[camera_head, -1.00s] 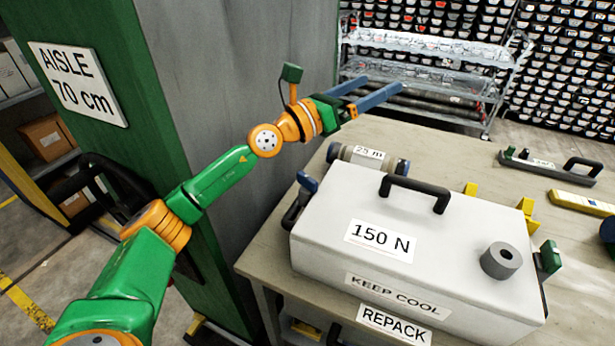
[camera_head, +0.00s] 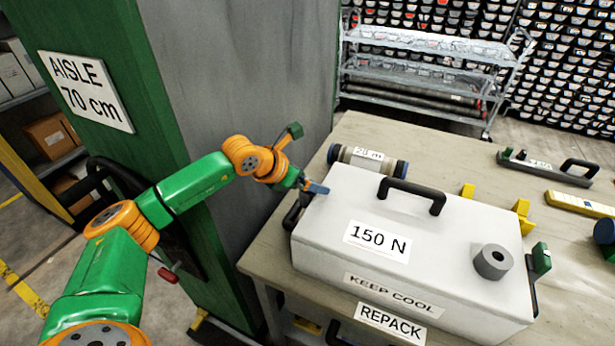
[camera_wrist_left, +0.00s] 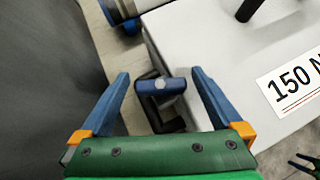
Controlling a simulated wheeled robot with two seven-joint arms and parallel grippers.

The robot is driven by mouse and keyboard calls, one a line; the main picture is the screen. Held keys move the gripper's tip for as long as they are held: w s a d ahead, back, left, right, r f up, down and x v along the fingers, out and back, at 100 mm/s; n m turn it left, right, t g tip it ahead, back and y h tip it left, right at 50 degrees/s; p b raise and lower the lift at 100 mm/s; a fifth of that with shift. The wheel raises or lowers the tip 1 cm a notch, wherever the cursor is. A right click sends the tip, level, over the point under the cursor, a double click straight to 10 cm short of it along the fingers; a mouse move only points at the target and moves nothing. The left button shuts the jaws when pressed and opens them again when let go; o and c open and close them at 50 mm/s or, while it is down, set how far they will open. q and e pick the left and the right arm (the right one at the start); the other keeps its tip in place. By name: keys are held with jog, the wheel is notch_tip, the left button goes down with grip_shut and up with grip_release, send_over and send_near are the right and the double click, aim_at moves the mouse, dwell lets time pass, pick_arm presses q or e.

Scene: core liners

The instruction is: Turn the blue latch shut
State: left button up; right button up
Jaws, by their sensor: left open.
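The white cool box (camera_head: 335,235), marked "150 N", stands on the bench. The blue latch (camera_wrist_left: 165,86) is on its left end, above a black side handle (camera_wrist_left: 160,118). My left gripper (camera_head: 312,186) is at that end of the box, pointing down. In the left wrist view its two blue fingers are open, one on each side of the latch, with gaps visible on both sides. In the head view the gripper hides most or all of the latch.
A green latch (camera_head: 541,258) is on the right end. A "25 m" roll (camera_head: 365,160) lies behind the box.

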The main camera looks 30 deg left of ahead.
pick_arm(q)
jog(key=c, duration=1.3)
jog(key=n+y+b, duration=0.1)
jog(key=b, duration=0.1)
jog(key=n+y+b, duration=0.1)
jog(key=n+b, duration=0.1)
jog(key=shift+d+f+y, duration=0.1)
jog(key=shift+f+y, duration=0.2)
jog(key=shift+f, duration=0.05)
jog(key=shift+r+n+y+b, duration=0.15)
jog(key=shift+n+y+b, duration=0.2)
jog(key=shift+n, duration=0.25)
jog(key=shift+r, duration=0.3)
